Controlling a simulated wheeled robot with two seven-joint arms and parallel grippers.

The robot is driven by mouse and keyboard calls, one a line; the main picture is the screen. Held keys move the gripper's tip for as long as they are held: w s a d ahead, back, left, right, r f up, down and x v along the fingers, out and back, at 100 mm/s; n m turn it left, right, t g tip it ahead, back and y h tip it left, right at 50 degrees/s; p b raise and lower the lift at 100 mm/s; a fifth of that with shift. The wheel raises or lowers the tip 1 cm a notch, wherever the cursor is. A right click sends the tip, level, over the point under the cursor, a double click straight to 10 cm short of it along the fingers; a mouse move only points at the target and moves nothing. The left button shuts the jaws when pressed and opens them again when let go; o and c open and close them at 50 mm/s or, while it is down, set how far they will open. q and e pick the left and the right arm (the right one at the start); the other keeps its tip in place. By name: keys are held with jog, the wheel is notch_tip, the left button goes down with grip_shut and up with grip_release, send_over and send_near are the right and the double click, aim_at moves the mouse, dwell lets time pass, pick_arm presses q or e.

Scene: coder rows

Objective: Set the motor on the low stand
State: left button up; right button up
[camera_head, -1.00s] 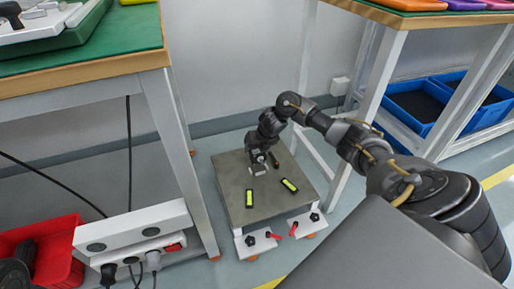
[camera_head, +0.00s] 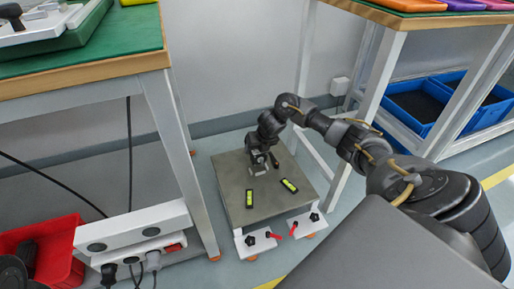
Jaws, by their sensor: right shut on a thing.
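The low stand (camera_head: 235,205) is a square grey plate on a white base, near the floor between two workbenches. My right arm comes in from the right, and my right gripper (camera_head: 263,163) points down over the back middle of the plate. It is shut on a small dark thing, likely the motor (camera_head: 259,169), mostly hidden by the gripper. I cannot tell whether the motor touches the plate.
Bench legs (camera_head: 180,160) stand close on the left and on the right (camera_head: 338,185). A red bin (camera_head: 55,255) and blue bins (camera_head: 418,103) stand farther out.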

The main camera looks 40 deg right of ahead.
jog(key=shift+w, duration=0.1)
dwell(0.6)
jog(key=shift+f+b, duration=0.75)
jog(key=shift+f, duration=0.15)
jog(key=shift+f+b, duration=0.95)
jog(key=shift+f, duration=0.35)
jog(key=shift+f, duration=0.35)
dwell(0.5)
